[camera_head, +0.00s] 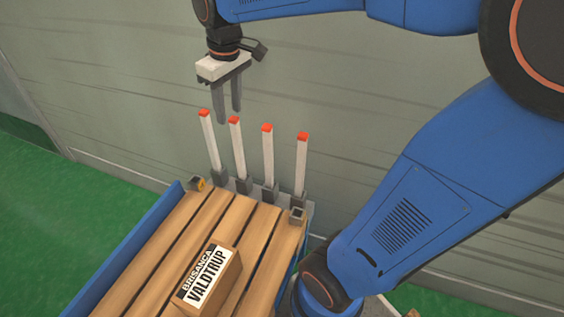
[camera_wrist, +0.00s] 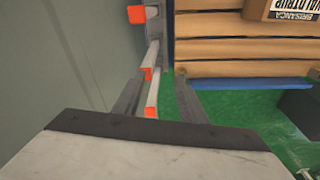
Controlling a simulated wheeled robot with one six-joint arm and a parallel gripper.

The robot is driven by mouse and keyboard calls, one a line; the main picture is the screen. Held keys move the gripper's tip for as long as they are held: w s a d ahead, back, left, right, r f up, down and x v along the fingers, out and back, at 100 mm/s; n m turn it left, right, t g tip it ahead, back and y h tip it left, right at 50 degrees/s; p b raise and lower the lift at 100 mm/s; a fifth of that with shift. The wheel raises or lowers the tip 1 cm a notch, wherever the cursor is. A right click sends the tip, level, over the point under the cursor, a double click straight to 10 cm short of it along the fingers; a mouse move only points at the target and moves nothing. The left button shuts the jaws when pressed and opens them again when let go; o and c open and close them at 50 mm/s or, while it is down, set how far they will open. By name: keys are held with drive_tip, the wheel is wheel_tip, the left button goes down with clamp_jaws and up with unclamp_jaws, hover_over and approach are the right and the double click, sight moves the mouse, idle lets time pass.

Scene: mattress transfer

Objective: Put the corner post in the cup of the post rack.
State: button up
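Several white corner posts with red tops stand upright in a row, among them the leftmost (camera_head: 210,140) and the second from left (camera_head: 238,150). Their feet sit in dark cups of the grey post rack (camera_head: 257,193) along the pallet's far end. My gripper (camera_head: 229,116) is open, pointing down near the tops of the two leftmost posts. In the wrist view my gripper (camera_wrist: 155,92) shows its fingers apart, with red post tops (camera_wrist: 148,73) appearing between them. No post is visibly clamped. I cannot tell how far below the fingertips the tops are.
A slatted wooden pallet (camera_head: 150,245) with a blue side rail (camera_head: 125,250) carries a labelled box (camera_head: 228,288). Small square sockets sit at its far left corner (camera_head: 197,184) and far right corner (camera_head: 297,215). A grey wall (camera_head: 110,100) stands close behind the posts. Green floor lies left.

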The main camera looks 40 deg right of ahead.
drive_tip(key=s+d+f+m+t, duration=0.1)
drive_tip(key=s+f+m, duration=0.1)
drive_tip(key=s, duration=0.7)
drive_tip(key=s+d+f+m+t, duration=0.2)
drive_tip(key=s+f, duration=0.3)
drive_tip(key=s, duration=0.5)
drive_tip(key=shift+d, duration=0.3)
